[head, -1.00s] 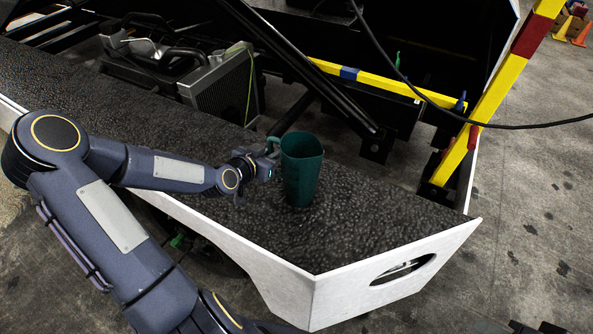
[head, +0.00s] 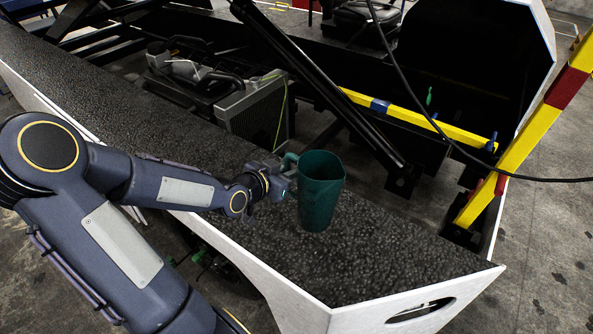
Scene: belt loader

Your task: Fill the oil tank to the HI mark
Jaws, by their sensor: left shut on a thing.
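A dark green jug (head: 321,192) is upright on, or just above, the black textured deck of the loader; I cannot tell whether it touches. Its handle is on its left side. My left gripper (head: 283,180) comes in from the left and is shut on the jug's handle. The oil tank cannot be made out for certain, and no HI mark can be read. My right gripper is out of view.
The black deck (head: 385,255) has free room right of the jug. Behind it are a radiator (head: 256,110), a slanted black strut (head: 320,85), a yellow bar (head: 425,118), a yellow-and-red post (head: 535,125) and a hanging black cable (head: 400,75).

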